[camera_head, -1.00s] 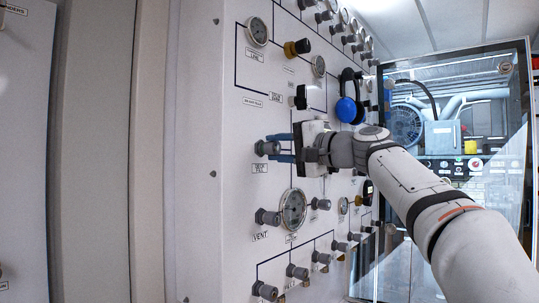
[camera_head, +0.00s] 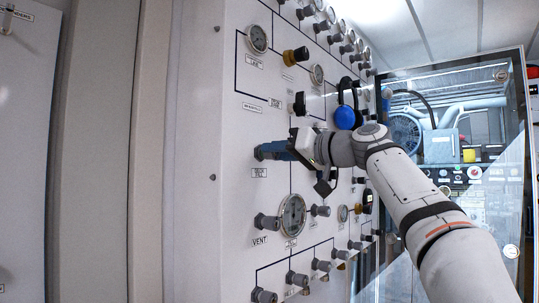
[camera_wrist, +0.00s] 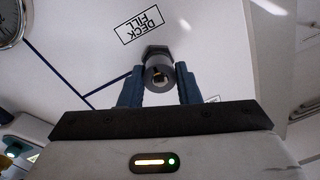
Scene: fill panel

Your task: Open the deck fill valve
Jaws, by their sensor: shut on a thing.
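The deck fill valve is a grey round knob with a dark collar on the white panel. In the wrist view the knob (camera_wrist: 158,72) sits between the two blue fingers of my gripper (camera_wrist: 158,84), next to the label "DECK FILL" (camera_wrist: 139,25). In the head view my gripper (camera_head: 270,151) is shut on the knob, just above its label (camera_head: 259,173). The fingers cover most of the knob there. The wrist view shows the knob's end face, with a small light and dark centre.
A gauge (camera_head: 292,215) and the vent knob (camera_head: 266,222) are below my gripper. A black knob (camera_head: 299,103) and a blue round thing (camera_head: 345,117) on the panel are above it. A glass-fronted enclosure (camera_head: 450,150) stands at the right.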

